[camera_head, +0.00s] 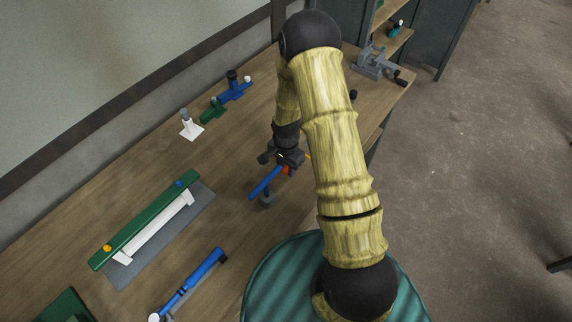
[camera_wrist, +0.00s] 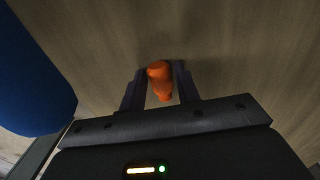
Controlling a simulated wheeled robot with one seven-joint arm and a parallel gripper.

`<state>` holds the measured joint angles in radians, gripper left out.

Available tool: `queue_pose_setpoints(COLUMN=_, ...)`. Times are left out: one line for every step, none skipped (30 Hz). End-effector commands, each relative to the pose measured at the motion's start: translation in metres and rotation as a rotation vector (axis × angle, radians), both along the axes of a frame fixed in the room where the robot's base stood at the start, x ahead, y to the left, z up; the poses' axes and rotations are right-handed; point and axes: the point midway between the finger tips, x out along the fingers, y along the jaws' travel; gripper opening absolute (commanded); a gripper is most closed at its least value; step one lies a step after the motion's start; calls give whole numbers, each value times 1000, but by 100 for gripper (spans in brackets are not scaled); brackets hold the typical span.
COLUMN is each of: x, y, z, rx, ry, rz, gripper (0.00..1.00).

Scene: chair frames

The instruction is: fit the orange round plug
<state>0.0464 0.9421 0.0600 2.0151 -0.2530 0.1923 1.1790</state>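The orange round plug (camera_wrist: 159,80) sits between my two fingertips in the wrist view, with its wider end filling the gap. My gripper (camera_wrist: 160,82) looks shut on it. In the head view my gripper (camera_head: 285,164) is low over the right part of the bench, and a small bit of the orange plug (camera_head: 287,170) shows beneath it. A blue bar (camera_head: 264,183) on a small grey stand is just left of the gripper. A large blue shape (camera_wrist: 32,80), perhaps that bar, fills the wrist view's left edge. Contact with the bench cannot be told.
A green rail (camera_head: 145,220) with orange and blue knobs lies over a white bar on a grey mat (camera_head: 200,205). A blue tube (camera_head: 200,270) lies in front. White, green and blue fittings (camera_head: 213,112) stand at the back; a grey vise (camera_head: 375,64) is far right.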

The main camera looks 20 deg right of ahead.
Motion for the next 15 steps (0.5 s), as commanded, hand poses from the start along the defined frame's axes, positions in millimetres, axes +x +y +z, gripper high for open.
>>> queue_pose_setpoints(x=0, y=0, z=2, rx=0, ry=-1, rz=0, gripper=21)
queue_pose_setpoints(x=0, y=0, z=2, rx=0, ry=-1, rz=0, gripper=16)
queue_pose_setpoints(x=0, y=0, z=2, rx=0, ry=-1, rz=0, gripper=8)
queue_pose_setpoints(x=0, y=0, z=2, rx=0, ry=-1, rz=0, gripper=2)
queue_pose_setpoints(x=0, y=0, z=2, rx=0, ry=-1, rz=-1, gripper=0)
queue_pose_setpoints(x=0, y=0, z=2, rx=0, ry=-1, rz=-1, gripper=0)
queue_pose_setpoints(x=0, y=0, z=2, rx=0, ry=-1, rz=-1, gripper=0)
queue_pose_setpoints(x=0, y=0, z=2, rx=0, ry=-1, rz=-1, gripper=0)
queue_pose_setpoints(x=0, y=0, z=3, rx=0, ry=-1, rz=-1, gripper=0)
queue_pose_setpoints(x=0, y=0, z=3, rx=0, ry=-1, rz=-1, gripper=0)
queue_pose_setpoints(x=0, y=0, z=5, rx=0, ry=-1, rz=-1, gripper=0)
queue_pose_setpoints(x=0, y=0, z=7, rx=0, ry=-1, rz=-1, gripper=0)
queue_pose_setpoints(x=1, y=0, z=9, rx=0, ry=-1, rz=-1, gripper=0)
queue_pose_setpoints(x=1, y=0, z=12, rx=0, ry=-1, rz=-2, gripper=0)
queue_pose_setpoints(x=1, y=0, z=16, rx=-1, ry=-2, rz=-2, gripper=0)
